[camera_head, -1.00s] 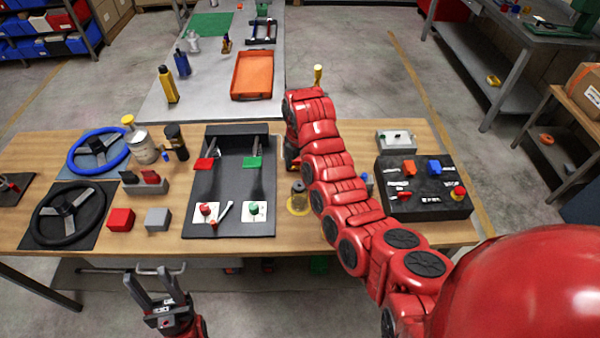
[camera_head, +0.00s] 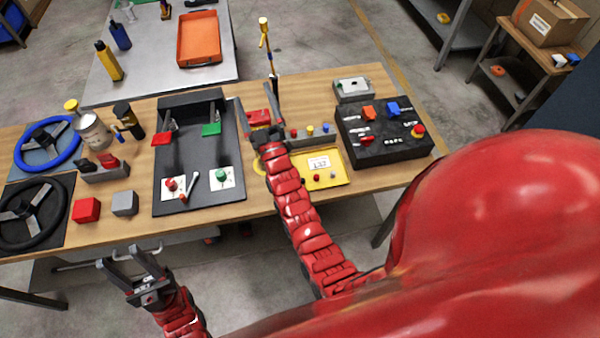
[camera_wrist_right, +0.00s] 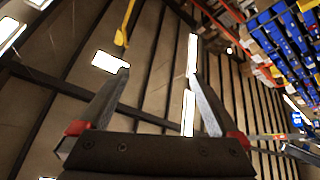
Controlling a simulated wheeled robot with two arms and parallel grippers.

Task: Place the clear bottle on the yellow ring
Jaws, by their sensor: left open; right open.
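The clear bottle (camera_head: 128,11) stands on the grey table near the top edge of the head view, beside a blue bottle. A yellow ring (camera_head: 259,168) lies on the wooden table right of the black pedal stand; my right arm hides most of it. My right gripper (camera_head: 257,90) is open and points up above the wooden table. In the right wrist view its fingers (camera_wrist_right: 158,75) are spread and empty, facing the ceiling. My left gripper (camera_head: 118,256) is open and empty in front of the table's near edge.
A yellow bottle (camera_head: 108,62) and an orange tray (camera_head: 199,40) stand on the grey table. A yellow-topped post (camera_head: 264,30) rises behind my right gripper. Steering wheels (camera_head: 47,146), the pedal stand (camera_head: 196,110) and a black control box (camera_head: 384,132) crowd the wooden table.

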